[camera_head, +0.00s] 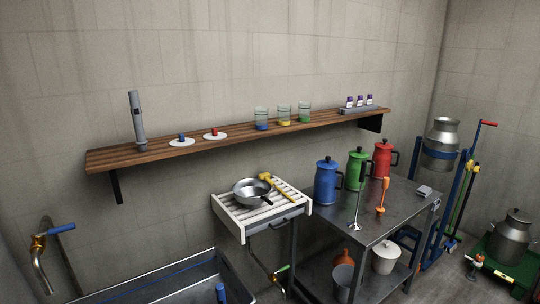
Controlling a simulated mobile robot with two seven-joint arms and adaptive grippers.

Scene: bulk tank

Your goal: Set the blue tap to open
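A tap with a blue lever handle (61,229) is at the far left, low on the wall. Its body is brass-coloured and its curved metal spout (39,272) points down. The blue lever sticks out to the right, close to level. I cannot tell from this view whether the tap is open or shut. Neither of my grippers is in view.
A metal basin (150,291) is at the bottom left, beside the tap. A slatted white rack (238,221) holds a pan (251,192). A wooden shelf (160,154) runs along the wall. A metal table (375,226) with coloured jugs stands right.

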